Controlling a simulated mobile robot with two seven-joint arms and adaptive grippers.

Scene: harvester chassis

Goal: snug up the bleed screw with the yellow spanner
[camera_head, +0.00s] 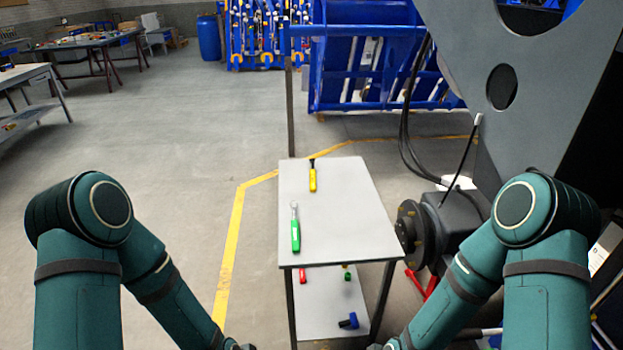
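A yellow-handled tool (312,180), the only yellow one on the cart, lies near the far edge of the grey cart top (345,215). Its dark end points away from me; its exact shape is too small to tell. I cannot pick out the bleed screw; a dark round hub (409,228) on the machine stands just right of the cart. Both my arms reach down on either side of the cart. Their lower ends run out at the bottom edge, so neither gripper can be made out.
A green-handled spanner (295,232) lies nearer on the cart top. The lower shelf (318,318) holds a blue item (348,321) and small red and green ones. The grey chassis plate (560,90) and hanging black hoses (408,120) crowd the right. Floor left of the cart is clear.

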